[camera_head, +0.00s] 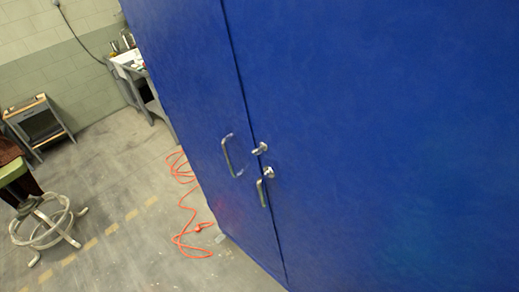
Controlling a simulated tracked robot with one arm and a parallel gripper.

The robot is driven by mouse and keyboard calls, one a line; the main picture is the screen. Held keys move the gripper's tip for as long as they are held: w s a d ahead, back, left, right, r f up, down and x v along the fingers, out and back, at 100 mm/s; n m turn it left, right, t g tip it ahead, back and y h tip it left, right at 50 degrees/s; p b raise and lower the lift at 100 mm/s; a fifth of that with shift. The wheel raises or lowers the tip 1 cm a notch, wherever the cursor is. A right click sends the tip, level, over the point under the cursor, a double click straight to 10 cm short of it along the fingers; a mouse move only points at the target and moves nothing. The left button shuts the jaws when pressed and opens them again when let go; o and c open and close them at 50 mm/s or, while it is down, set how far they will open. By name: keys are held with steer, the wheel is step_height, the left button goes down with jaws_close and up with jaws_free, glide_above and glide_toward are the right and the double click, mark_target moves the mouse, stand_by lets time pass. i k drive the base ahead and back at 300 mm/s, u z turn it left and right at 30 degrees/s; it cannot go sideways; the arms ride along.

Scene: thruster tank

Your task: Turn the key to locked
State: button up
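A tall blue cabinet (370,120) with two doors fills the middle and right of the tilted view. A small silver lock or key piece (260,149) sits beside the seam between the doors. It is too small to tell a key or its turn position. A silver handle (231,155) is on the left door, and a second silver handle (264,187) is on the right door just below the lock piece. Both doors look shut. My gripper is not in view.
An orange cable (186,215) lies on the floor left of the cabinet. A stool (42,215) with a green seat stands at the left edge, and a small table (39,124) stands by the wall. A grey desk (135,75) stands behind the cabinet's left side. The floor between them is open.

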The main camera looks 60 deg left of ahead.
mark_target(258, 151)
steer(key=z, duration=0.3)
steer(key=i, duration=0.35)
steer(key=u, duration=2.15)
